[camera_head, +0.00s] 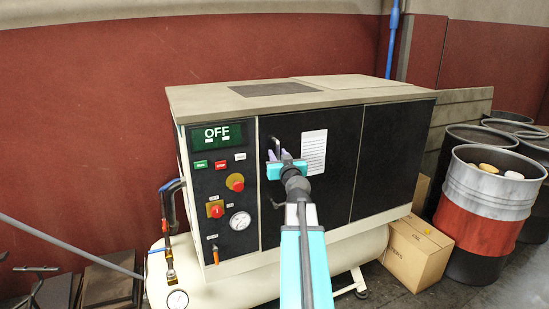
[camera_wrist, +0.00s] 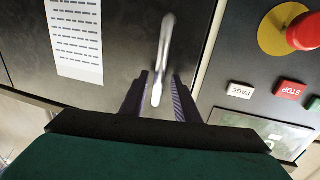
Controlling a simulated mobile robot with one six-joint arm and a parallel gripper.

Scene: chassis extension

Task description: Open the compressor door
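The compressor (camera_head: 300,95) is a beige cabinet with black front panels on a white tank. Its door (camera_head: 335,185) is the black panel beside the control panel and looks closed. A white printed sheet (camera_head: 314,151) is on it, also seen in the wrist view (camera_wrist: 76,38). The door handle (camera_wrist: 165,50) is a pale upright bar in the wrist view. My gripper (camera_wrist: 160,98) is open, with one dark finger on each side of the handle's end. I cannot tell whether either finger touches it. In the head view, my gripper (camera_head: 279,156) partly hides the handle.
The control panel (camera_head: 220,185) with a gauge, red knobs and an OFF display lies left of the door. A cardboard box (camera_head: 417,252) and barrels (camera_head: 490,205) stand at the right. Pipes (camera_head: 167,225) run down the compressor's left side.

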